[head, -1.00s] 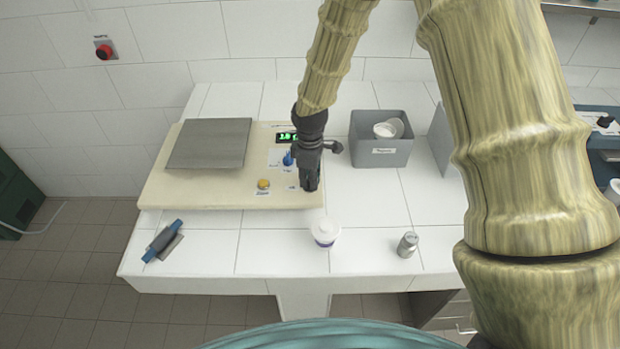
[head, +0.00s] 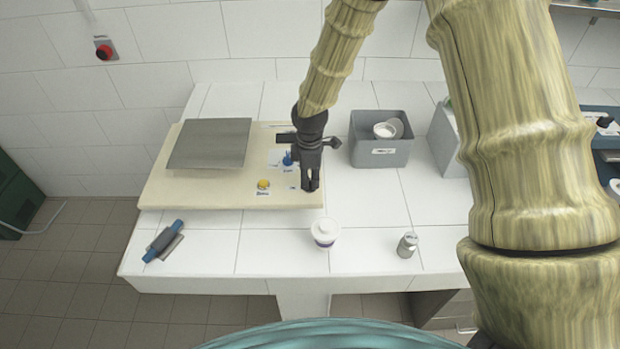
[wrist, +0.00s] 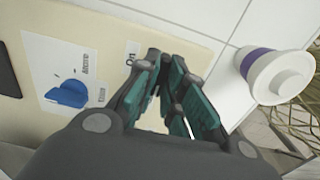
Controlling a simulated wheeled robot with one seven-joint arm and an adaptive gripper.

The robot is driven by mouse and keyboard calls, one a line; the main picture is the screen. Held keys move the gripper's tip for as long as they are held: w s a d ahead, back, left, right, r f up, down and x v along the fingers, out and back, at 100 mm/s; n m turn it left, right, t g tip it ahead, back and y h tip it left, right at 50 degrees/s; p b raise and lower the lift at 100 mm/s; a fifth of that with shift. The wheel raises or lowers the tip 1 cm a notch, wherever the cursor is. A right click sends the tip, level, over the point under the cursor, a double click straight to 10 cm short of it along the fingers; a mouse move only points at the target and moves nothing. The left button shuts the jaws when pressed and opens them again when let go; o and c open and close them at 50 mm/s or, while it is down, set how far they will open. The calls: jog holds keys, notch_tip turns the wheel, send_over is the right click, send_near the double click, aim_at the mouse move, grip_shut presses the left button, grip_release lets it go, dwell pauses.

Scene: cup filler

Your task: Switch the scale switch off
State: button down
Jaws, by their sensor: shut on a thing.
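The scale is a cream board with a grey square plate (head: 209,143) at the left of the worktop. Its display (head: 286,138) is dark. My gripper (head: 310,186) points down at the board's front right corner, beside a small label (head: 293,188). In the wrist view my gripper (wrist: 167,96) has its green-padded fingers close together at the switch's place, next to a label that seems to read "On" (wrist: 130,52). The scale switch itself is hidden by the fingers, so its position cannot be seen.
A blue knob (head: 288,159) and a yellow button (head: 263,184) sit on the board left of my gripper. A white cup (head: 325,232) and metal can (head: 407,245) stand in front. A grey bin (head: 381,150) is to the right. A blue-handled tool (head: 164,241) lies front left.

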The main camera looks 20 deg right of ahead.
aim_at(310, 180)
jog(key=c, duration=1.5)
grip_release()
notch_tip(310, 180, up, 12)
jog(key=shift+f, duration=0.1)
